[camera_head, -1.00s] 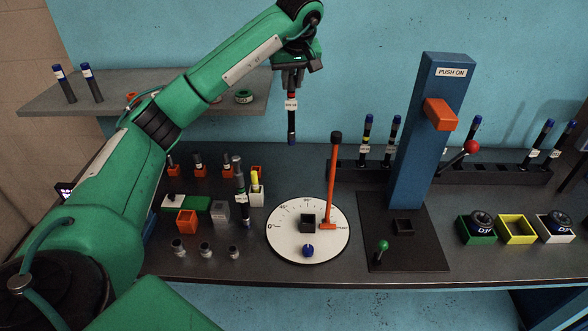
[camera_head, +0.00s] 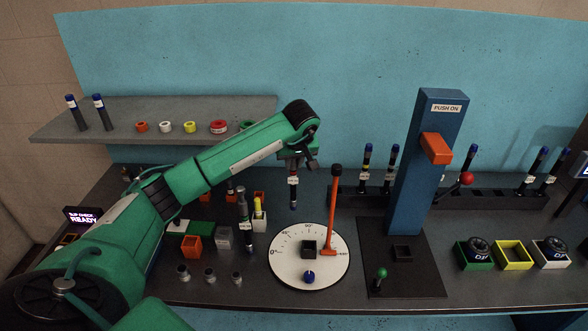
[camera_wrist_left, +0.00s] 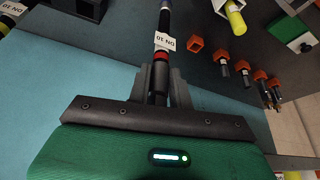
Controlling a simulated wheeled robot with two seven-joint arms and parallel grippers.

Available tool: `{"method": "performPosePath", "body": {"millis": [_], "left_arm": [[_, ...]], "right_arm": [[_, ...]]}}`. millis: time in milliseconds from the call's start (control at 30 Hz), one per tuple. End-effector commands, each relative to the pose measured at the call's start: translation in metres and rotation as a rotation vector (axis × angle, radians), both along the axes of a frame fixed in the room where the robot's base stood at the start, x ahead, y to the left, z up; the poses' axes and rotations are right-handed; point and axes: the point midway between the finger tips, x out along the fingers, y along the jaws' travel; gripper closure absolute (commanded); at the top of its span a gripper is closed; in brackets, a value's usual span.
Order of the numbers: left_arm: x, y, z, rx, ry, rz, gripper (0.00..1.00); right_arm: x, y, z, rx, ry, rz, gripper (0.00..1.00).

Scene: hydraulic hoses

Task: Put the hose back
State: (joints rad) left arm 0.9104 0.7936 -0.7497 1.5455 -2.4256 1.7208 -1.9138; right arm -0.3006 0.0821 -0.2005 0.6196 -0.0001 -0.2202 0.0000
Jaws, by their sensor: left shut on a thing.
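My left gripper (camera_head: 294,163) is shut on a dark hose (camera_head: 293,190) with a white "DN 10" label and a red band. The hose hangs upright, blue end down, above the bench and behind the round dial. In the left wrist view the hose (camera_wrist_left: 162,42) runs out from between the gripper fingers (camera_wrist_left: 160,85). A black rack (camera_head: 485,197) along the back of the bench holds several labelled hoses with blue ends, such as this one (camera_head: 367,165). My right gripper is not in view.
A blue press column (camera_head: 418,170) marked "PUSH ON" stands right of the white dial (camera_head: 290,270). An orange lever (camera_head: 332,215) rises at the dial's edge. Small fittings and an orange box (camera_head: 191,246) stand left. A grey shelf (camera_head: 190,108) is behind my arm. Coloured bins (camera_head: 513,256) are right.

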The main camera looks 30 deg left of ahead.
Motion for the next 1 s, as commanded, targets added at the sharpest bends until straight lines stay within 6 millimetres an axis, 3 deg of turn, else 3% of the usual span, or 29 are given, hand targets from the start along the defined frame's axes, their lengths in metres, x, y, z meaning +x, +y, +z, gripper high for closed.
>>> {"method": "performPosePath", "body": {"millis": [233,600,633,733,1000], "left_arm": [[-0.001,-0.001,-0.030,-0.001,0.002,-0.001,1.00],[0.000,0.000,-0.036,0.002,0.000,-0.001,1.00],[0.000,0.000,-0.036,0.000,0.002,-0.001,0.75],[-0.001,0.000,-0.036,0.000,0.002,-0.001,0.58],[0.000,0.000,-0.035,0.000,0.002,-0.001,0.58]], "right_arm": [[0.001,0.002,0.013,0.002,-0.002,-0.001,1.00],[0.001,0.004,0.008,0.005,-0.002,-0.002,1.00],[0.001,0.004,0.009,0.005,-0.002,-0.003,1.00],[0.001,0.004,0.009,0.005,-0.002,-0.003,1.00],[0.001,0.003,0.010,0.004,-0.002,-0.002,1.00]]}}
